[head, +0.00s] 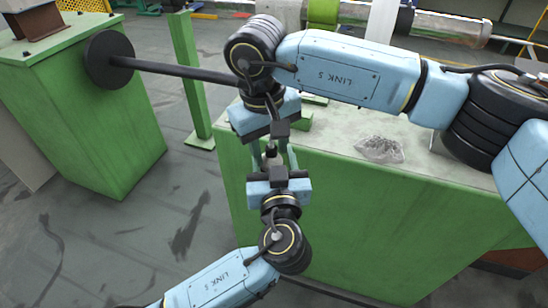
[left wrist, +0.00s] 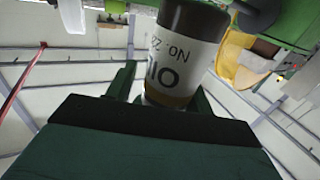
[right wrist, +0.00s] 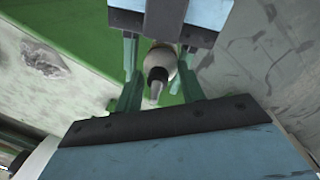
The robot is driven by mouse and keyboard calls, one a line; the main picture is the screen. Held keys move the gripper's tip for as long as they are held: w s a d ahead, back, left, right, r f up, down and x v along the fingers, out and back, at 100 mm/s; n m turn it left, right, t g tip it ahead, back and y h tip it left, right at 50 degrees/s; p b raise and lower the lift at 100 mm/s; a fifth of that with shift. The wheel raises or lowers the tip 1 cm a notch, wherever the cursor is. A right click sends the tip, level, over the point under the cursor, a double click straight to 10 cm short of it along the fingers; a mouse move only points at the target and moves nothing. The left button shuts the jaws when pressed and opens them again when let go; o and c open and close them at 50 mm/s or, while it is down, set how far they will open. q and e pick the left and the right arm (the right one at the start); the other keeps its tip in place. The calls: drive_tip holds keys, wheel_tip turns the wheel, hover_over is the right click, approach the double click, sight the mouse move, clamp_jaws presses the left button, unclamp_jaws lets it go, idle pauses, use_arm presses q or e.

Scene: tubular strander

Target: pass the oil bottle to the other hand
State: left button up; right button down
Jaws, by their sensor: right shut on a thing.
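The oil bottle (head: 271,157) is held between my two grippers, which face each other in the head view. The left wrist view shows its white label reading "OIL" and "NO 22" and its dark end (left wrist: 194,20). The right wrist view shows its pale rounded top with a nozzle (right wrist: 158,72). My right gripper (head: 277,142) comes from above and is shut on the bottle. My left gripper (head: 271,163) comes from below, open, with its fingers on either side of the bottle. Whether they touch it is hard to tell.
A green bench (head: 345,215) with a pale top stands just behind and right of the grippers, carrying a clear crumpled heap (head: 380,149). A green cabinet (head: 85,125) stands left, with a dark bar (head: 175,72) reaching toward my right wrist.

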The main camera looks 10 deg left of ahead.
use_arm(q)
drive_tip(key=shift+d, duration=0.1)
drive_tip(key=c, duration=0.7)
use_arm(e)
drive_tip(key=shift+a, duration=0.1)
use_arm(q)
drive_tip(key=shift+c, duration=0.4)
use_arm(e)
drive_tip(key=c, duration=0.9)
unclamp_jaws()
drive_tip(key=shift+o, duration=0.7)
